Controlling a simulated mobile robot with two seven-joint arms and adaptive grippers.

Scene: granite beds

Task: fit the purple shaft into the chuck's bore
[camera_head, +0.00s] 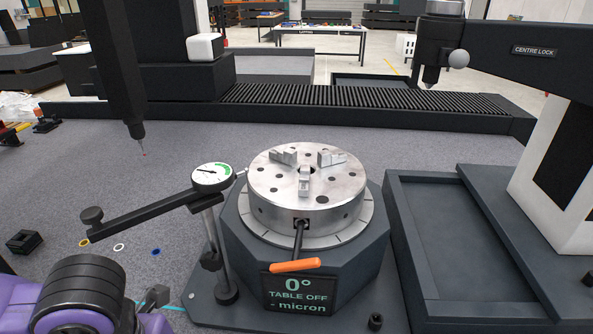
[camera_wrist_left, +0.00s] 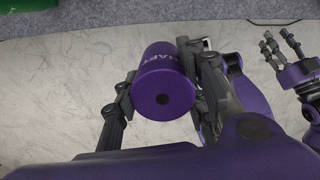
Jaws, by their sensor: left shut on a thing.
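The purple shaft (camera_wrist_left: 162,78) is a thick cylinder with pale lettering and a dark centre hole in its near end. My left gripper (camera_wrist_left: 158,72) is shut on it, fingers on both sides, above a pale marbled floor in the left wrist view. The shaft is not visible in the head view, where part of my left arm (camera_head: 85,285) shows at the bottom left. The round steel chuck (camera_head: 268,185) has three jaws around its centre; the front jaw partly hides the bore. My right gripper (camera_wrist_left: 276,48) is empty, its fingers apart, at the wrist view's upper right.
A dial indicator (camera_head: 212,177) on a stand reaches the chuck's left side. An orange-handled key (camera_head: 296,265) sticks out of the chuck's front. A probe (camera_head: 140,130) hangs at the left, and the centre lock arm (camera_head: 520,65) overhangs at the right. Small rings lie on the left granite.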

